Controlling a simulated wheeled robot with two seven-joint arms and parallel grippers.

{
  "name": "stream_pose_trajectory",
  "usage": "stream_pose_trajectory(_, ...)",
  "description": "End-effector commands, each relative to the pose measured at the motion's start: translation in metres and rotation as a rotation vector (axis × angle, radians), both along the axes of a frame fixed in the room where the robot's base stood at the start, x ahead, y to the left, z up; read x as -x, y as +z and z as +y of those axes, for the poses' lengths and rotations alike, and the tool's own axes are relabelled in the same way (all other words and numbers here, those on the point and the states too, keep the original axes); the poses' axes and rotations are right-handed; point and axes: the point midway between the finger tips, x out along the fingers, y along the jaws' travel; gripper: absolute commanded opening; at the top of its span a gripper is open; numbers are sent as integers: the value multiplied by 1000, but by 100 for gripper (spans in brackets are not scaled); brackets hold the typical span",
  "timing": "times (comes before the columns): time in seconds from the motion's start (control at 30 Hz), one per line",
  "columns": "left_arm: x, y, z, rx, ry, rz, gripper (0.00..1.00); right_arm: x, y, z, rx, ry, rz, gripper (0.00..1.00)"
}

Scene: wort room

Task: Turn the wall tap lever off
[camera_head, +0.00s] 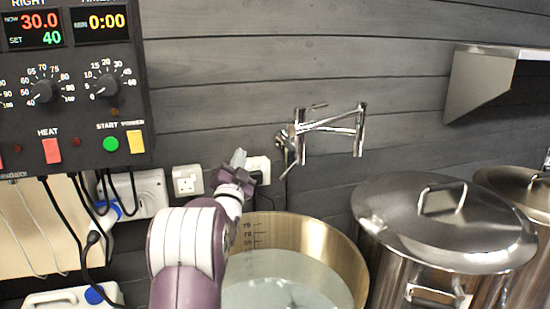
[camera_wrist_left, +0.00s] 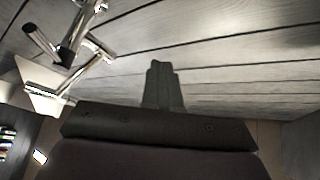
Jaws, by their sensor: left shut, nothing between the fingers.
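The chrome wall tap (camera_head: 330,124) is fixed to the dark plank wall, with a jointed arm reaching right to a downward spout. A thin lever (camera_head: 288,171) slants down to the left from its wall end, and another thin handle sticks out near its top. I cannot tell which one is the tap's shut-off. My left gripper (camera_head: 238,158) is left of the tap, apart from it, with its fingers together and empty. In the left wrist view the shut fingers (camera_wrist_left: 163,82) point at the wall, and the tap (camera_wrist_left: 75,45) shows at the upper left. My right gripper is out of view.
An open steel pot (camera_head: 355,262) of liquid stands below the tap. A lidded steel pot (camera_head: 440,220) stands to its right, with another beyond. A control panel (camera_head: 75,125) with dials and cables hangs at left. A wall socket (camera_head: 187,180) is left of my gripper.

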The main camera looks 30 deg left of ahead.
Motion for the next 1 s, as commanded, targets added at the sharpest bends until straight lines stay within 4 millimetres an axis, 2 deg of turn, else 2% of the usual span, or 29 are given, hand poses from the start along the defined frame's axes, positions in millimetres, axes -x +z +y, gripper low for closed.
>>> stream_pose_trajectory(0.03, 4, 56, 35, 130, 84, 7, 0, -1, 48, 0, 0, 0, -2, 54)
stream_pose_trajectory(0.1, 12, 70, 74, 381, 172, 20, 0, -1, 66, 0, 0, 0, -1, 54)
stream_pose_trajectory(0.17, 17, 75, 93, 629, 209, 23, 0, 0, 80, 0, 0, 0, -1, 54)
stream_pose_trajectory(0.2, 19, 76, 97, 808, 212, 23, 0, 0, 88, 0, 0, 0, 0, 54)
stream_pose_trajectory(0.27, 16, 72, 88, 1081, 183, 33, 0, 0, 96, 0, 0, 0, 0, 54)
stream_pose_trajectory(0.3, 12, 68, 74, 1256, 144, 46, 0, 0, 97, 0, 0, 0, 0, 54)
stream_pose_trajectory(0.4, 1, 56, 26, 1620, 24, 111, 0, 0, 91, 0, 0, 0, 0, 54)
stream_pose_trajectory(0.5, -2, 48, -14, 1846, -51, 195, 0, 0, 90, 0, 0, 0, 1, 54)
stream_pose_trajectory(0.6, -1, 42, -33, 1941, -69, 250, 0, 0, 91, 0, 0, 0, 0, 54)
stream_pose_trajectory(0.73, -10, 36, -34, 1962, -65, 253, 0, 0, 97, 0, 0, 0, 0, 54)
stream_pose_trajectory(1.0, -55, 5, -32, 1959, -63, 257, 0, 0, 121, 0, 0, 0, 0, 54)
